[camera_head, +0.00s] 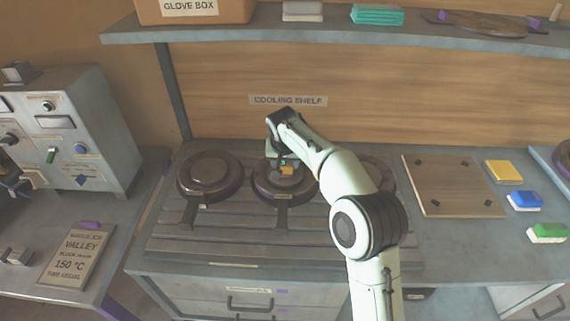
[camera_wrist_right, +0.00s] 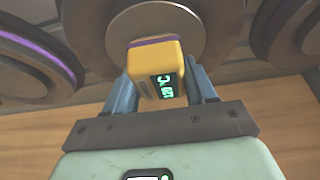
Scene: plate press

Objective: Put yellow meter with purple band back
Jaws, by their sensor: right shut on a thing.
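The yellow meter (camera_wrist_right: 167,78) is between the two fingers of my right gripper (camera_wrist_right: 160,88) in the right wrist view. It has a purple band (camera_wrist_right: 152,42) at its far end and a dark display with green digits. In the head view the right gripper (camera_head: 284,163) is over the middle round plate (camera_head: 268,188), with the meter (camera_head: 287,171) small beneath it. The right gripper is shut on the meter. I cannot tell whether the meter touches the plate. My left gripper is not in view.
Round plates stand left (camera_head: 209,172) and right of the middle one, the right one partly behind my arm. A wooden board (camera_head: 453,185) lies to the right, beside yellow (camera_head: 503,171), blue (camera_head: 526,200) and green (camera_head: 548,231) blocks. A shelf (camera_head: 340,35) runs above.

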